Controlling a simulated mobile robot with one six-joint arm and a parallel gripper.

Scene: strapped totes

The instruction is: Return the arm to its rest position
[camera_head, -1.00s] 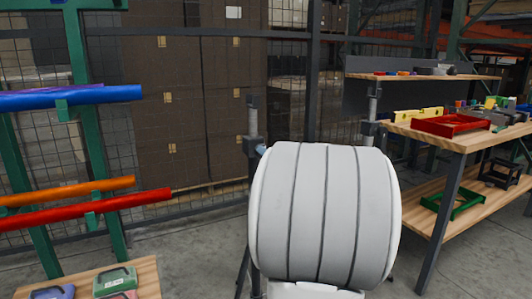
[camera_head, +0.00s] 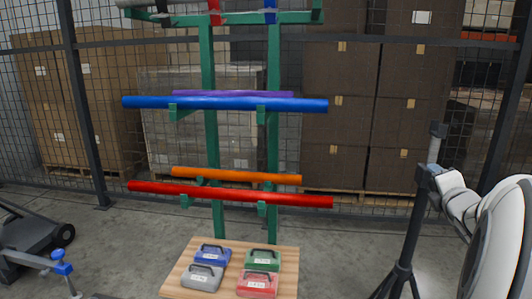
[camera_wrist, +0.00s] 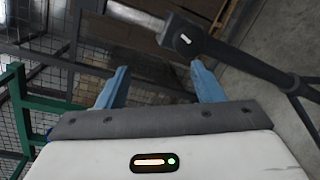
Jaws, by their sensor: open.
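My gripper (camera_wrist: 160,68) shows in the wrist view with its two blue fingers spread apart. Nothing is between the fingers, and the view is tilted. A dark pole with a thicker collar (camera_wrist: 188,38) crosses beyond the right finger; I cannot tell how far off it is. In the head view, white rounded links of my arm fill the right edge, and my gripper is not in sight there.
A green rack (camera_head: 213,140) holds blue (camera_head: 225,103), purple, orange and red (camera_head: 230,194) tubes. Small handled cases stand on a wooden top (camera_head: 285,265) below. A dark tripod stand (camera_head: 412,240) is at right. Mesh fencing and boxes stand behind.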

